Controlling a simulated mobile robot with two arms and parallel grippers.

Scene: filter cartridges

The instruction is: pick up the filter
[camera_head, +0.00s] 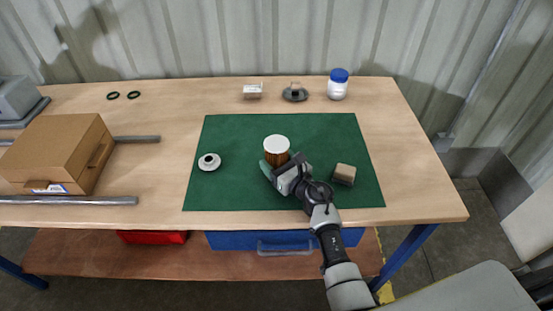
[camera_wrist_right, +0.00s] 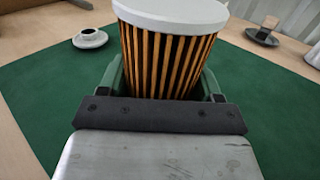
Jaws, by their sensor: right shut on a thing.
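The filter (camera_head: 277,152) is a pleated orange-brown cylinder with a white top cap, and it stands upright on the green mat (camera_head: 230,130). My right gripper (camera_head: 270,165) reaches it from the front right and is shut on it. In the right wrist view the filter (camera_wrist_right: 168,45) fills the upper middle, between the green fingers of my right gripper (camera_wrist_right: 165,85). The filter's lower end is hidden behind the gripper there. I cannot tell whether it is touching the mat. My left gripper is not in view.
A white round part with a dark centre (camera_head: 209,161) lies left on the mat, and a brown-grey block (camera_head: 344,174) lies right. A cardboard box (camera_head: 60,150) is at left.

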